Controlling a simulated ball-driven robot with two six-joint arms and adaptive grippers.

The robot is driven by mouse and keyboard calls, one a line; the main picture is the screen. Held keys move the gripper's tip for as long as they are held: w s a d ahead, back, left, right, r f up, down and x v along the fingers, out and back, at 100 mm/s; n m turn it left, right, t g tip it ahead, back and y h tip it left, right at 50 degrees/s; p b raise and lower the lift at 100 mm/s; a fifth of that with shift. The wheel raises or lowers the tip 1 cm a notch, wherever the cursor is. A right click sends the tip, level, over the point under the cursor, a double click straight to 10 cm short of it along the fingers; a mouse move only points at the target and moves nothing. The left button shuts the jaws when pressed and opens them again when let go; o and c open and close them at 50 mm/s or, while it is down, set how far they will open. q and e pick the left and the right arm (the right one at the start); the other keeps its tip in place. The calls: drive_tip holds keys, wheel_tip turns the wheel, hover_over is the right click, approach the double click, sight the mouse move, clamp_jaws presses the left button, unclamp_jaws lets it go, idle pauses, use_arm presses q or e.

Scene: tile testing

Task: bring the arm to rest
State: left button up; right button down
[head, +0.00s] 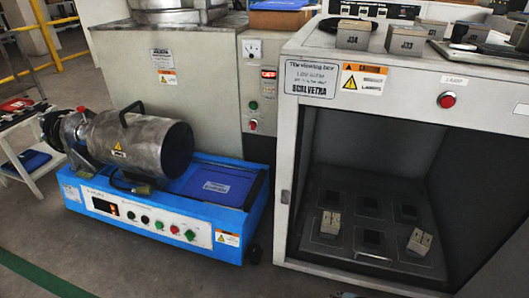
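Neither of my grippers and neither of my arms shows clearly in the head view. A grey viewing box (340,120) stands at the right with its front open. Inside it lies a dark plate (345,250) with several black square recesses. Two small light tile blocks (330,223) (419,242) sit on this plate, one at its left and one at its front right. On top of the box stand labelled tile blocks, among them J14 (354,34) and J13 (405,41).
A blue machine (150,215) with a metal drum (140,145) stands on the floor at the left. A grey cabinet (200,70) stands behind it. A white trolley (25,160) is at the far left. The floor (150,275) in front is clear.

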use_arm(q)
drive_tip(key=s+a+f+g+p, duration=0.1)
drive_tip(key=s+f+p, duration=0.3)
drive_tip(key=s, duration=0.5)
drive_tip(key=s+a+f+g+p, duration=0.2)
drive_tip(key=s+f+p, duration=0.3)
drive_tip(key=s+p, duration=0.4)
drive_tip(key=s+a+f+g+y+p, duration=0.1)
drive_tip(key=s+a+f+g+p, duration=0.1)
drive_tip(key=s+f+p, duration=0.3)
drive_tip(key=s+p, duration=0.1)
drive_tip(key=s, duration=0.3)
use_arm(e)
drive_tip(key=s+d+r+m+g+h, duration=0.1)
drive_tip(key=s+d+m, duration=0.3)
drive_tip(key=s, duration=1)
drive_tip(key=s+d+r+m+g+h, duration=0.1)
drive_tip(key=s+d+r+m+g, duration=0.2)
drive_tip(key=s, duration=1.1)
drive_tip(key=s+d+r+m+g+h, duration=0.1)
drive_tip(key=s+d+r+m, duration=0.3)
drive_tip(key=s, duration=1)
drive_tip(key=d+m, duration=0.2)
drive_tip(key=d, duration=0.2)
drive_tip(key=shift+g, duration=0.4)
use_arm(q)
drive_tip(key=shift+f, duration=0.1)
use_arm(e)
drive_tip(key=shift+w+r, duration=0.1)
